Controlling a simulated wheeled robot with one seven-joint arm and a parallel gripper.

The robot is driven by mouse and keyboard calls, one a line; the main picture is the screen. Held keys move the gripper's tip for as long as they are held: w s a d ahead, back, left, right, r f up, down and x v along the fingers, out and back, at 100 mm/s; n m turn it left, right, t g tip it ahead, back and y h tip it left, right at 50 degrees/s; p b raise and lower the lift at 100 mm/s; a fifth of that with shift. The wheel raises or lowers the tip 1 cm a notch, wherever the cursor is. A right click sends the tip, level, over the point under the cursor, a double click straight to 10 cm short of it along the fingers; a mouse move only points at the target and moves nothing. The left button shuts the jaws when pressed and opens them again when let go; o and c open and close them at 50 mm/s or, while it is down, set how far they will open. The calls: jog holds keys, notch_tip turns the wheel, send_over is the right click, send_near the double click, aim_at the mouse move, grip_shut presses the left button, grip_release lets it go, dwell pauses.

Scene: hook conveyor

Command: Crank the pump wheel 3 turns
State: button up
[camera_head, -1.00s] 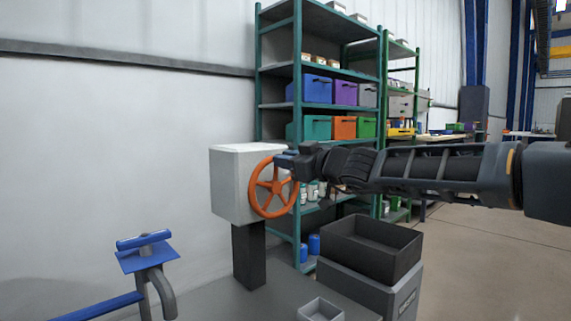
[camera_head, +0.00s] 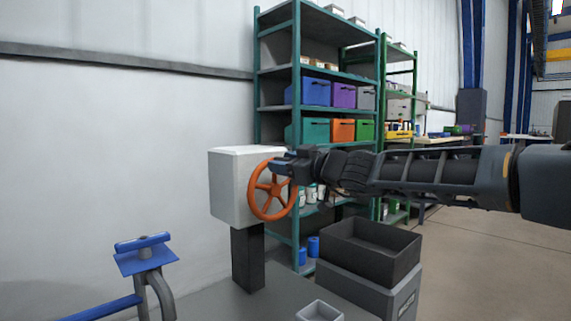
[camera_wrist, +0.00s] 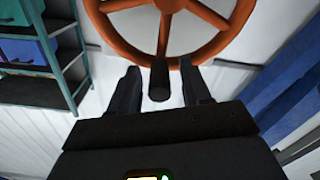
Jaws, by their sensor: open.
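The orange pump wheel (camera_head: 257,201) is mounted on the right face of a white box (camera_head: 233,187) on a dark post. It also fills the top of the wrist view (camera_wrist: 120,40). A dark crank handle (camera_wrist: 159,80) sticks out from the wheel rim. My gripper (camera_head: 282,162) is at the upper right part of the wheel in the head view. In the wrist view its two fingers (camera_wrist: 160,86) are apart, one on each side of the handle, with visible gaps. The gripper hides part of the rim in the head view.
A dark open bin (camera_head: 345,257) stands on a grey box at right, and a small grey tray (camera_head: 320,312) lies in front. A shelf rack (camera_head: 297,120) with coloured bins stands behind.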

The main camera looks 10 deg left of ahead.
jog(key=shift+d, duration=0.1)
jog(key=p+v, duration=0.1)
jog(key=v, duration=0.6)
jog(key=shift+s+d, duration=0.25)
